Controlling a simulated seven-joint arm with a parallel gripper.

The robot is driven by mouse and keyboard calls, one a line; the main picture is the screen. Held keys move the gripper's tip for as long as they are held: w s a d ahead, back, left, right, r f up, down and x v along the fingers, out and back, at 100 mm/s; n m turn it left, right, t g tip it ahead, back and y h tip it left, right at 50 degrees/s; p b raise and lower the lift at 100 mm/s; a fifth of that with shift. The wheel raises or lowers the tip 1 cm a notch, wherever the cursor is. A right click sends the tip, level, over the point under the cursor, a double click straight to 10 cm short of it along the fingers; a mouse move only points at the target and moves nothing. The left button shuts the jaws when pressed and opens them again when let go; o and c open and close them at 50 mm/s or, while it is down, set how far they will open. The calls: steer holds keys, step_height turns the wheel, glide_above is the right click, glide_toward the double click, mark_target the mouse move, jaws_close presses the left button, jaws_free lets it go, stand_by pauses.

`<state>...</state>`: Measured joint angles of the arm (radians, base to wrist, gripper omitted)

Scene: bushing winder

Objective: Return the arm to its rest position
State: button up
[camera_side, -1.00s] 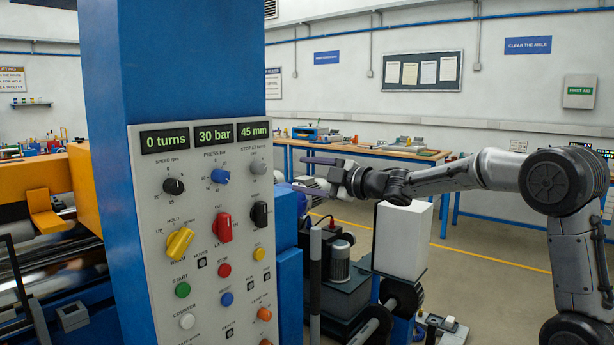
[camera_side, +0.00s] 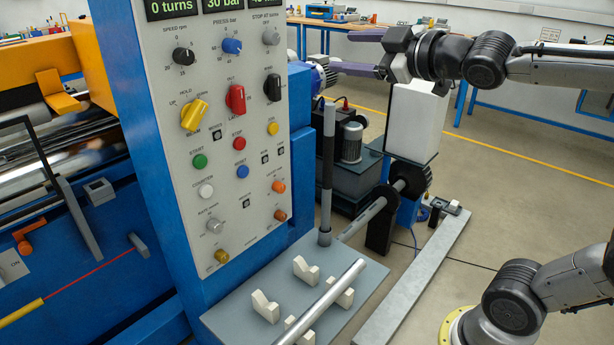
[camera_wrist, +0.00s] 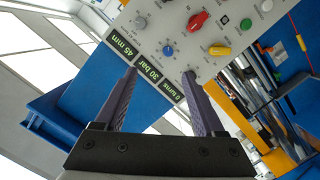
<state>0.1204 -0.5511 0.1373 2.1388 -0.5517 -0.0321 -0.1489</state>
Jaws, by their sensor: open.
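My gripper (camera_side: 352,52) is in the upper right of the side view, to the right of the blue column with the control panel (camera_side: 222,130). Its two purple fingers point left toward the panel, and they are apart with nothing between them. In the wrist view my gripper (camera_wrist: 160,82) also shows open and empty, its fingertips in front of the panel (camera_wrist: 180,30) and its displays. The displays read 0 turns, 30 bar and 45 mm in that view. I cannot tell the exact gap from fingertips to panel.
A grey table (camera_side: 225,325) with several cream V-blocks (camera_side: 265,306) and a metal rod (camera_side: 325,300) lies below the panel. A dark upright post (camera_side: 327,170), a motor unit (camera_side: 351,142) and a white box (camera_side: 412,120) stand below my gripper. Open floor (camera_side: 500,190) lies right.

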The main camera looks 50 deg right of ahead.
steer(key=s+a+f+m+g+y, duration=0.1)
steer(key=s+a+f+m+g, duration=0.3)
steer(key=s+f+g, duration=0.7)
steer(key=s+f+m, duration=0.2)
steer(key=s+f, duration=0.7)
steer(key=f, duration=0.2)
steer(key=shift+f+m+y, duration=0.15)
steer(key=shift+m+y, duration=0.25)
steer(key=shift+w, duration=0.1)
